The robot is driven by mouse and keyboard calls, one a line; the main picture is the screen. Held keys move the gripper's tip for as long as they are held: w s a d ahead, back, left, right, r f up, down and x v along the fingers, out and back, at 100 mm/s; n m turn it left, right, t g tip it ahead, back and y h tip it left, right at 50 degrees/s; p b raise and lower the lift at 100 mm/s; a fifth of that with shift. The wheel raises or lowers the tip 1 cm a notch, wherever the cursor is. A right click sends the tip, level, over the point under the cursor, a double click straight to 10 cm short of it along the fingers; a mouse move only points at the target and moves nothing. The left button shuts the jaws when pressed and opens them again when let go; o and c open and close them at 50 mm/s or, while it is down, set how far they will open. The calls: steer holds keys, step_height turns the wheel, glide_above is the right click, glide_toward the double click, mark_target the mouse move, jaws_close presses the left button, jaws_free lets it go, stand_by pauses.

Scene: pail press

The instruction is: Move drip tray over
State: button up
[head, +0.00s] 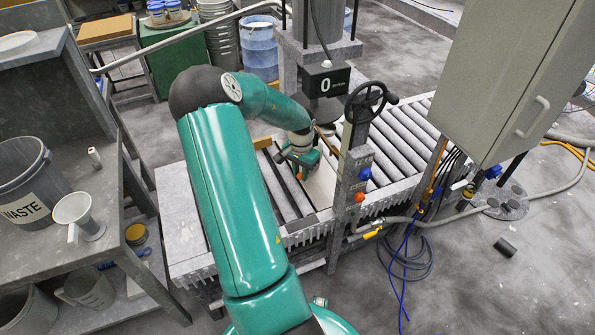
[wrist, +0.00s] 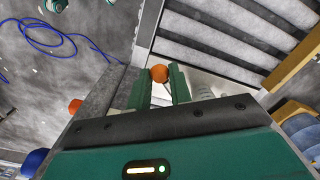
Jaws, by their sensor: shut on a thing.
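The drip tray (head: 322,184) looks like a pale, flat piece on the roller conveyor, under the press and beside its post. A pale part of it (wrist: 206,86) also shows in the wrist view, behind the fingers. My gripper (head: 301,168) is low over the tray in the head view. In the wrist view, my gripper (wrist: 160,80) has its two green fingers on either side of a round orange knob (wrist: 159,73), shut on it. The knob seems to belong to the tray; the join between them is hidden.
The roller conveyor (head: 399,150) has bare rollers on the right. The press post (head: 351,180) with a handwheel (head: 365,101) stands close to my gripper. A grey cabinet (head: 510,80) is at the right. A bench with a waste bin (head: 30,183) is at the left.

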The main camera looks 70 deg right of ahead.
steer(key=shift+s+d, duration=0.15)
steer(key=shift+s, duration=0.6)
steer(key=shift+s+d, duration=0.1)
steer(key=shift+s, duration=0.6)
